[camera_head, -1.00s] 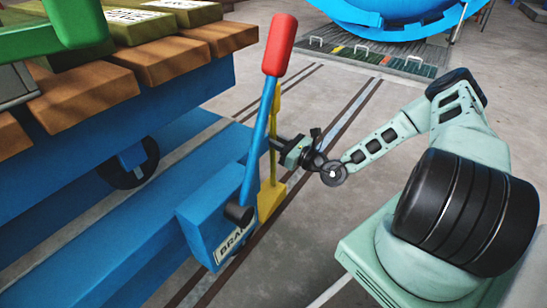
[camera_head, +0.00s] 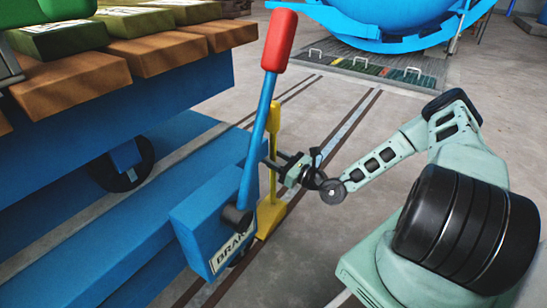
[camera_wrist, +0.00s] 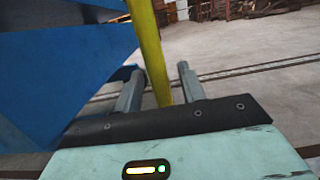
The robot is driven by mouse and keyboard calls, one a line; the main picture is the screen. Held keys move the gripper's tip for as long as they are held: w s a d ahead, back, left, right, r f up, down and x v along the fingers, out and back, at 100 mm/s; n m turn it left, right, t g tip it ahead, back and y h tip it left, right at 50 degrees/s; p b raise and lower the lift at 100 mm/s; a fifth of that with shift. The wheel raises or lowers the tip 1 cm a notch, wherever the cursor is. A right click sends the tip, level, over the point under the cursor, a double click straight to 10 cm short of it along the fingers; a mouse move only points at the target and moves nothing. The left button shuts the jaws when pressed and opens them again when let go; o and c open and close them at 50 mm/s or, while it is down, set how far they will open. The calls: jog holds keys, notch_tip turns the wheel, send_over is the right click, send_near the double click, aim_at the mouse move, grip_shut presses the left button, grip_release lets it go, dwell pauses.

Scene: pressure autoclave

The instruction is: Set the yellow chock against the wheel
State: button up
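The yellow chock (camera_head: 268,217) stands on the floor by the rail, just right of the blue brake box, with a tall yellow handle rising from it. My gripper (camera_head: 284,168) is at the handle, roughly mid-height. In the wrist view the handle (camera_wrist: 150,50) rises between the two fingers (camera_wrist: 158,88), with a visible gap on the right side, so the fingers look open around it. A dark wheel (camera_head: 125,167) shows under the blue cart. Any wheel beside the chock is mostly hidden by the brake box.
The blue brake box (camera_head: 212,225) with its red-topped lever (camera_head: 278,40) stands close left of my gripper. The cart's orange-brown planks (camera_head: 150,55) overhang at left. Rails (camera_head: 345,135) run back toward a blue vessel (camera_head: 400,18).

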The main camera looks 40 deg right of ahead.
jog(key=shift+r, duration=0.15)
jog(key=p+v, duration=0.5)
jog(key=v, duration=0.7)
dwell(0.4)
